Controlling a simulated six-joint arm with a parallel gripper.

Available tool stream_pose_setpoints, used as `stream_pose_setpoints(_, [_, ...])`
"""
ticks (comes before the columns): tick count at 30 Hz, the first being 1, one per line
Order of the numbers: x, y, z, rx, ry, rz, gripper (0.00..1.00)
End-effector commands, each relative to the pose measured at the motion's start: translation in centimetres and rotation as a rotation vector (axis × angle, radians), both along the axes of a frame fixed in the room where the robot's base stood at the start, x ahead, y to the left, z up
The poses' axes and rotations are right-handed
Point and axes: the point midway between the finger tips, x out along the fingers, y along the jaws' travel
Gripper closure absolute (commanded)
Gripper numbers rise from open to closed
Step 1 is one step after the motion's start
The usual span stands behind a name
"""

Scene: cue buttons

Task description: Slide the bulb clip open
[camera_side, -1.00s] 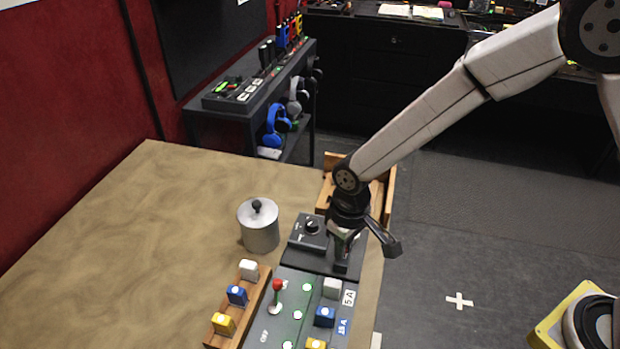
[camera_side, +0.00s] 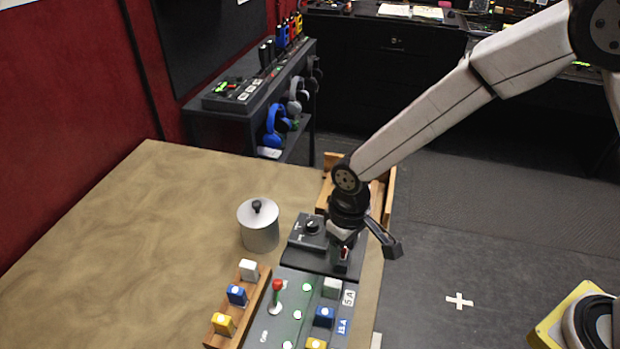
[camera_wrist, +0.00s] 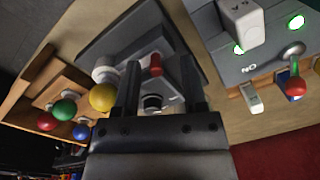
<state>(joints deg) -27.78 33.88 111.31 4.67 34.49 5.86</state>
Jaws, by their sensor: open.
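The bulb clip, as far as I can tell, is the small piece with a red tab (camera_wrist: 156,64) on a dark base plate (camera_wrist: 120,38) in the wrist view. The red also shows under my wrist in the side view (camera_side: 345,252). My gripper (camera_wrist: 160,80) is open, with its two dark fingers on either side of the red tab. Contact cannot be told. A white round part (camera_wrist: 105,68) and a yellow ball (camera_wrist: 103,97) are left of the fingers. The clip's lower part is partly hidden by the gripper.
A panel with a red-knobbed lever (camera_side: 277,285), green lights and coloured blocks lies in front. A black dial box (camera_side: 310,232) and metal canister (camera_side: 259,228) stand left. A wooden tray (camera_wrist: 28,85) holds coloured balls. The tabletop (camera_side: 130,240) is clear farther left.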

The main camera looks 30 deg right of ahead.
Motion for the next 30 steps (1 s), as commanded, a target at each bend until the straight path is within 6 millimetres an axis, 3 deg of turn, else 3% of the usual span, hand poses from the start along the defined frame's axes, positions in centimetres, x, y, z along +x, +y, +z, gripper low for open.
stream_pose_setpoints(18, [0.1,-0.3,6.6,0.001,-0.002,0.001,0.46])
stream_pose_setpoints(30, [0.1,-0.3,7.2,0.0,-0.001,0.0,0.46])
